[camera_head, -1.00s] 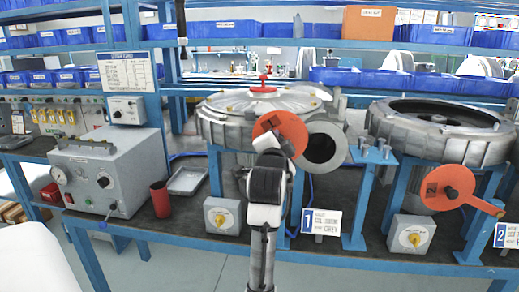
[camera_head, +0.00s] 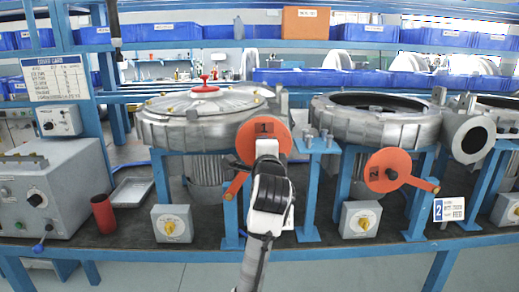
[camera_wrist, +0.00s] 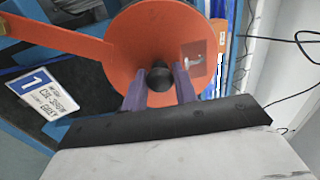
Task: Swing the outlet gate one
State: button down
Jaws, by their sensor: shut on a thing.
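Outlet gate one is an orange disc (camera_head: 263,130) marked 1, with an orange arm (camera_head: 237,185) sloping down to the left. It stands in front of the outlet of the left blower (camera_head: 210,128), and no open bore shows there. In the wrist view the disc (camera_wrist: 150,25) fills the upper middle. My gripper (camera_wrist: 159,88) has its two purple fingers shut on the gate's round black knob (camera_wrist: 160,74). In the head view my gripper (camera_head: 267,150) hides the lower right part of the disc.
A second blower (camera_head: 375,128) stands to the right, with orange gate two (camera_head: 386,171) hanging at its front. A blue stand (camera_head: 310,190) with bolts is close right of my gripper. A red cup (camera_head: 104,214) and grey control box (camera_head: 55,190) are at the left.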

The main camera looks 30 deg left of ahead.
jog(key=shift+w+d, duration=0.1)
jog(key=c, duration=1.1)
grip_release()
jog(key=shift+f, duration=0.1)
jog(key=b+v, duration=0.3)
jog(key=v, duration=1.1)
